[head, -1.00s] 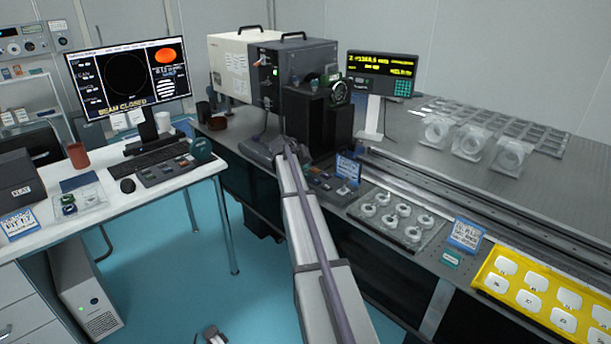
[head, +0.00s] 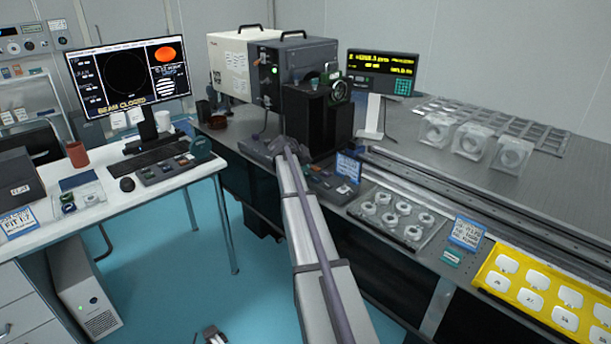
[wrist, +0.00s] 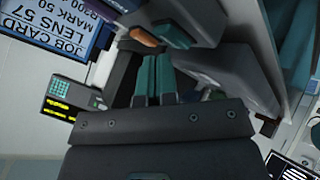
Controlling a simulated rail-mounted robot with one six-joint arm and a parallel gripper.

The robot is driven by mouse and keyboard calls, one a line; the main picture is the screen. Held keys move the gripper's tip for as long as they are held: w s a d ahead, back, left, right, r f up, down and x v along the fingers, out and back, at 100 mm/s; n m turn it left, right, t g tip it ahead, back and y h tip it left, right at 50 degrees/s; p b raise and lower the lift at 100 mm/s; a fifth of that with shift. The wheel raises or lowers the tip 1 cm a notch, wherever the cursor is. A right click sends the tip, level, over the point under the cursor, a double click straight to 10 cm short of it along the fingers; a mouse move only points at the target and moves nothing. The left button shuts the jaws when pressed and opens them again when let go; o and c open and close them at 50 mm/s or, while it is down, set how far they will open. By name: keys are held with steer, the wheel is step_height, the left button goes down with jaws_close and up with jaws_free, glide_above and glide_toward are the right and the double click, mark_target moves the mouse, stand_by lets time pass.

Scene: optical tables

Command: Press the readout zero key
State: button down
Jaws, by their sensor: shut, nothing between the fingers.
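The readout (head: 382,72) stands on a pale post on the far table in the head view, with yellow figures on its dark screen. Its green keypad (head: 403,87) is at the lower right of its face; the single keys are too small to tell apart. In the wrist view the readout (wrist: 57,108) is at the left, tilted, with its green keypad (wrist: 68,90) showing. My gripper (wrist: 158,60) is shut and empty, its two teal fingers side by side. In that picture they lie to the right of the readout and apart from it. I cannot make out the fingertips in the head view.
A large pale and dark instrument box (head: 270,65) stands left of the readout. A clear tray of rings (head: 398,218) and a yellow tray (head: 540,300) lie along the table's front. A blue job card (wrist: 60,25) shows top left in the wrist view.

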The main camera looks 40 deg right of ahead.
steer(key=shift+f+b, duration=0.4)
steer(key=shift+f, duration=0.05)
stand_by(0.6)
steer(key=shift+r+p, duration=0.8)
steer(key=shift+p, duration=0.05)
steer(key=shift+r, duration=0.1)
step_height(320, 180, up, 5)
steer(key=p, duration=0.5)
stand_by(0.5)
